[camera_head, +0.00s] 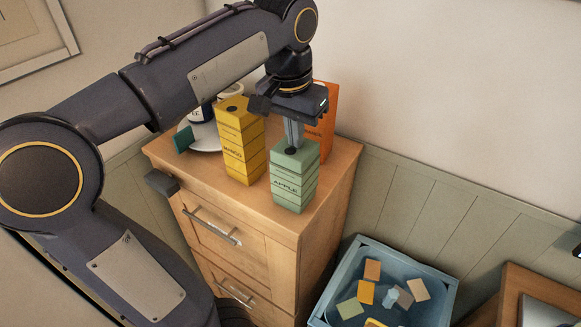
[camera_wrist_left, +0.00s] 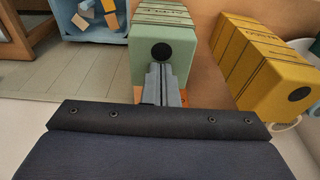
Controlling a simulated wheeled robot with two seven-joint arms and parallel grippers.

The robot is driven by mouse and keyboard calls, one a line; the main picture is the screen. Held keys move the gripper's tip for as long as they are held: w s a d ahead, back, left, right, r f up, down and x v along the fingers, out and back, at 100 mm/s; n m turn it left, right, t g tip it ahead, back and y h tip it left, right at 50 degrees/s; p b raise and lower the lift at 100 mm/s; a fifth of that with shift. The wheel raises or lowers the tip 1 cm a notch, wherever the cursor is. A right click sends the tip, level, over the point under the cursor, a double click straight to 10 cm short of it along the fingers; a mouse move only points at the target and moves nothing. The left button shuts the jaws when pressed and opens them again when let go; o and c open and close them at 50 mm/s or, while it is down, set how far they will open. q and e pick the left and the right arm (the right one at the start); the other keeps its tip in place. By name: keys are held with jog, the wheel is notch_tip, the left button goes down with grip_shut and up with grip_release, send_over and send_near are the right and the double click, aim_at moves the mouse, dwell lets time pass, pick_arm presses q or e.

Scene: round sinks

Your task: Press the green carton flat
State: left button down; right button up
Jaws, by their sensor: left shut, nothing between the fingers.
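The green carton (camera_head: 293,182), lettered APPLE, stands upright near the front right corner of the wooden cabinet top. Several crease lines run around its sides. My left gripper (camera_head: 294,143) points down with its fingers shut and empty. Its fingertips are at the carton's top face; I cannot tell whether they touch it. In the left wrist view the green carton (camera_wrist_left: 165,38) shows its top with a dark round cap, and the shut fingers (camera_wrist_left: 161,75) lie beside that cap. My right gripper is not in view.
A yellow carton (camera_head: 240,145) stands close on the left and an orange carton (camera_head: 326,105) behind. A white plate (camera_head: 206,139) and cups are at the back left. A blue crate (camera_head: 335,283) with several flat cartons is below right.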

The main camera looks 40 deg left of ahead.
aim_at(295, 152)
pick_arm(q)
jog(key=shift+f+b, duration=1.55)
jog(key=shift+f, duration=0.75)
jog(key=shift+r, duration=0.1)
notch_tip(295, 152, up, 10)
jog(key=p, duration=1)
